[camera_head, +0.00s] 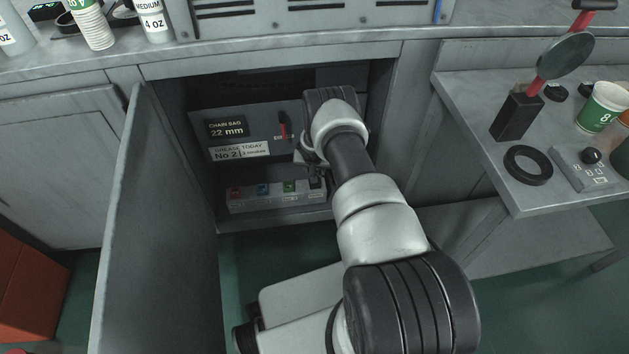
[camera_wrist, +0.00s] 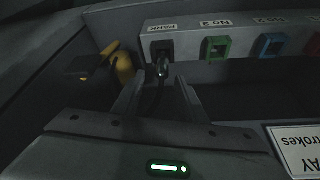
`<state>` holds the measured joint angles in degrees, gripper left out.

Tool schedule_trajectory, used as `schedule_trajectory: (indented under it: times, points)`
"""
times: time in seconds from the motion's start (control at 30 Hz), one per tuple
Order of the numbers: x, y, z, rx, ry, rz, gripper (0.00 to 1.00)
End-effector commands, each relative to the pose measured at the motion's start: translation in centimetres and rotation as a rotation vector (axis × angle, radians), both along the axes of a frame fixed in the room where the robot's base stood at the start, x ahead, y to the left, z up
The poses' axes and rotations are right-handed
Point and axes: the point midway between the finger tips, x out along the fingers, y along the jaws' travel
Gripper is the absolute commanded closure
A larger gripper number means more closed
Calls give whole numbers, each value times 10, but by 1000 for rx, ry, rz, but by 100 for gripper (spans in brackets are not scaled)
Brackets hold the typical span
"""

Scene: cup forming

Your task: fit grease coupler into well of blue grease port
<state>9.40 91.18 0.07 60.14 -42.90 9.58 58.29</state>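The blue grease port (camera_head: 262,190) sits in a grey port block, between a red port and a green port; in the wrist view the blue port (camera_wrist: 268,46) is at the upper right, under an upside-down label "No 2". The dark metallic grease coupler (camera_wrist: 162,68) is at the port labelled PARK, with a dark hose trailing from it toward me. My gripper (camera_wrist: 158,80) is open, its two fingers apart on either side of the coupler and hose, apparently not touching them. In the head view my gripper (camera_head: 312,168) is by the block's right end, and my wrist partly hides it.
The green port (camera_wrist: 215,48) lies between PARK and blue. The block stands low inside an open cabinet; its door (camera_head: 160,230) hangs open at left. A back panel carries the sign "GREASE TODAY No 2" (camera_head: 239,151). A yellow and black object (camera_wrist: 122,66) is beside PARK.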

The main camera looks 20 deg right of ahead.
Motion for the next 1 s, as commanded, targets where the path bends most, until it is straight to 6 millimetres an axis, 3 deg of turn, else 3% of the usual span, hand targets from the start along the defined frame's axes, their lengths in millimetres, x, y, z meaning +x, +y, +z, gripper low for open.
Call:
schedule_trajectory:
  times: [0.03,0.17,0.47,0.5,0.73,1.0]
  points:
    - [2,1,-16,2,0,-1,62]
    - [9,-1,-30,2,-1,-2,62]
    - [12,-2,-33,0,0,1,62]
    - [12,-2,-33,0,0,1,63]
    - [12,-2,-33,0,0,1,100]
    - [12,-2,-30,-1,-1,1,100]
